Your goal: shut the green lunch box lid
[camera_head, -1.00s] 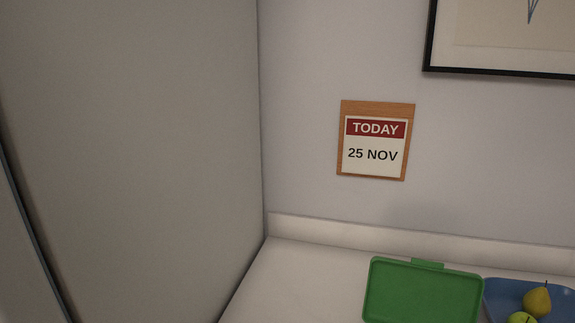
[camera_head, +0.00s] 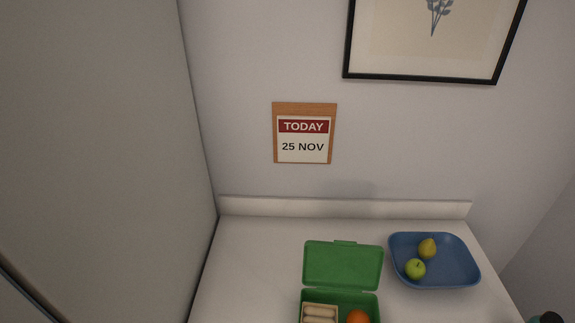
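The green lunch box (camera_head: 340,296) stands on the white counter at the bottom middle of the head view. Its lid (camera_head: 343,265) is open, raised at the back toward the wall. Inside the box are a pale sandwich-like item (camera_head: 320,313) and an orange fruit (camera_head: 358,317). The front of the box is cut off by the bottom edge of the view. Neither of my grippers shows.
A blue tray (camera_head: 463,272) with a yellow pear (camera_head: 428,248) and a green apple (camera_head: 415,269) stands right of the box. A tall grey panel (camera_head: 95,140) borders the counter at left. Counter left of the box is clear. A dark object (camera_head: 550,317) shows at bottom right.

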